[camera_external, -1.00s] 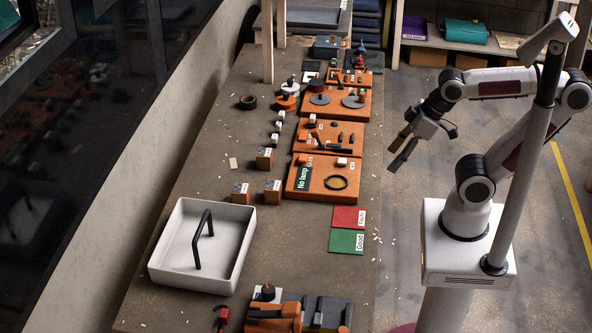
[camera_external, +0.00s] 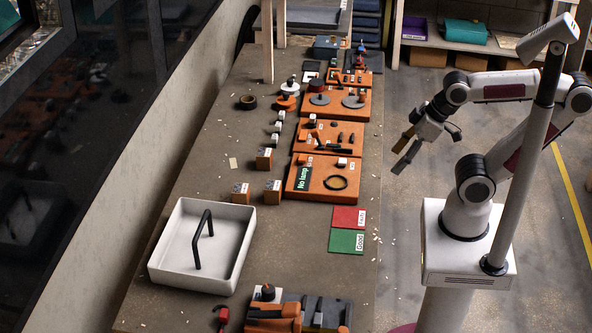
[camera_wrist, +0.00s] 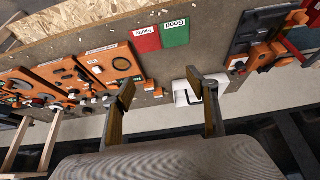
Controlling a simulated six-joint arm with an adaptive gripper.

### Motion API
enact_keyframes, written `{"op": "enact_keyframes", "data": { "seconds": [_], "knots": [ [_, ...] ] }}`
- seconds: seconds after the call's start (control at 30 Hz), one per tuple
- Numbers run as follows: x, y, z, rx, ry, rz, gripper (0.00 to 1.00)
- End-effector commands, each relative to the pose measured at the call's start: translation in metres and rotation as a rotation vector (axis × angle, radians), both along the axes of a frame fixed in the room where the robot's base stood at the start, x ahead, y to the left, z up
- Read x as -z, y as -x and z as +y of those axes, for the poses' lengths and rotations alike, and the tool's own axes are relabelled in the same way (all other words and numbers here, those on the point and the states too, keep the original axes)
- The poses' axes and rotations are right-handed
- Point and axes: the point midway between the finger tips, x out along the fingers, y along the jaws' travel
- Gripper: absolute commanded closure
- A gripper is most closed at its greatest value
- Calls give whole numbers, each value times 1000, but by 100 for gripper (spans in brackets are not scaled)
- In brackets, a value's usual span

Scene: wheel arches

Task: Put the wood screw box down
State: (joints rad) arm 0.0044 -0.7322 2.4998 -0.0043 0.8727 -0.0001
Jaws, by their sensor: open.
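Three small orange-brown boxes with pale printed labels stand on the table in the external view: one farther back (camera_external: 264,159), one at the left (camera_external: 240,192) and one at the right (camera_external: 272,190). I cannot read which is the wood screw box. My gripper (camera_external: 396,159) is open and empty, in the air beyond the table's right edge, well apart from the boxes. In the wrist view, my gripper's fingers (camera_wrist: 160,82) are spread, with small orange boxes (camera_wrist: 150,85) on the table far beyond them.
A white tray (camera_external: 158,268) with a black handle stands front left of the boxes. Red (camera_external: 348,217) and green (camera_external: 346,241) labelled plates lie near the right edge. Orange boards (camera_external: 312,192) with parts line that edge. Bare table lies between the boxes and the plates.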

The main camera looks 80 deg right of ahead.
Motion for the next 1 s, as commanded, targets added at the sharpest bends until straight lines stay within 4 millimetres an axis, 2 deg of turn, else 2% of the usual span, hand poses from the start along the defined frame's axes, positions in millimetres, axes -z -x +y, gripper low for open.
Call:
{"op": "enact_keyframes", "data": {
  "seconds": [0.17, 0.47, 1.0],
  "knots": [
    [4, -23, -6, 10, 13, -21, 42],
    [16, -83, -25, 27, 50, -93, 42],
    [52, -181, -57, 27, 103, -231, 42]
  ]
}}
